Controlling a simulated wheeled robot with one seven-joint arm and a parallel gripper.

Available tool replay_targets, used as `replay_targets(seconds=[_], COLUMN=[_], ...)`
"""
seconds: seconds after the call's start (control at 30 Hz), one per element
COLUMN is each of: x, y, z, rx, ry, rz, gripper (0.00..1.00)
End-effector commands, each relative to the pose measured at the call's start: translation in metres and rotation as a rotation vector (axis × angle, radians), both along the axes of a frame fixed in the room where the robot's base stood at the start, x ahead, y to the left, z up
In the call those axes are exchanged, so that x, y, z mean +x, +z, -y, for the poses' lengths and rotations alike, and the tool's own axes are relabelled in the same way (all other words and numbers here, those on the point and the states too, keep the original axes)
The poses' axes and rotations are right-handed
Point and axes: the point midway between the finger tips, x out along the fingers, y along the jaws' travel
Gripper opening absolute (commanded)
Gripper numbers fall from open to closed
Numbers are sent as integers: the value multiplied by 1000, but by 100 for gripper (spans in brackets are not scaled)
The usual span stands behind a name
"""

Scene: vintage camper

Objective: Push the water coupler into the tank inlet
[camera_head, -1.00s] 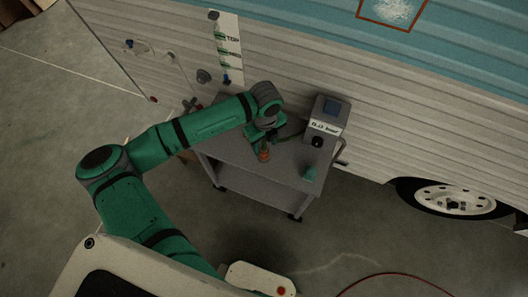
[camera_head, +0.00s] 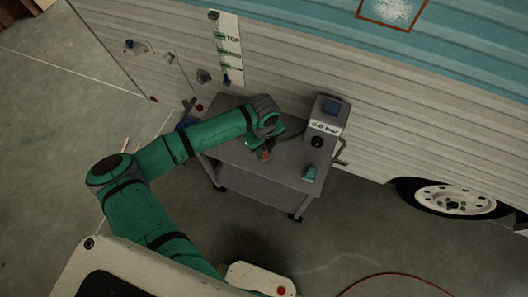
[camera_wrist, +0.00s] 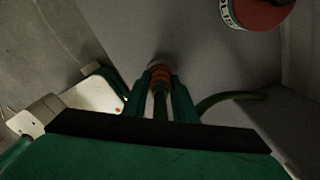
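The water coupler, with an orange collar, is at my gripper on the grey cart; it shows in the head view (camera_head: 266,155) and the wrist view (camera_wrist: 160,75). My gripper (camera_wrist: 160,92) has one finger on each side of it, close against it, and looks shut on it. In the head view my gripper (camera_head: 258,147) is low over the cart top. I cannot tell whether the coupler touches the surface. A round grey fitting (camera_head: 203,76) on the camper wall may be the tank inlet; I cannot be sure.
The cart (camera_head: 230,165) carries a grey box (camera_head: 325,125) with a pressure readout and a small teal object (camera_head: 310,174). A green hose (camera_wrist: 228,97) runs right from the coupler. A level strip (camera_head: 228,50) and pipes are on the camper wall. Open floor lies around the cart.

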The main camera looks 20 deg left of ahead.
Motion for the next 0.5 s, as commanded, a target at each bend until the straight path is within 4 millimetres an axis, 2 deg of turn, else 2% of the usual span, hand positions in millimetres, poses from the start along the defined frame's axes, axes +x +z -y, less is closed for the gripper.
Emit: replay_targets(seconds=[0.33, 0.5], x=[0, 0], y=[1, 10], z=[0, 0], rx=[0, 2], ry=[0, -1], rz=[0, 1], gripper=[5, 5])
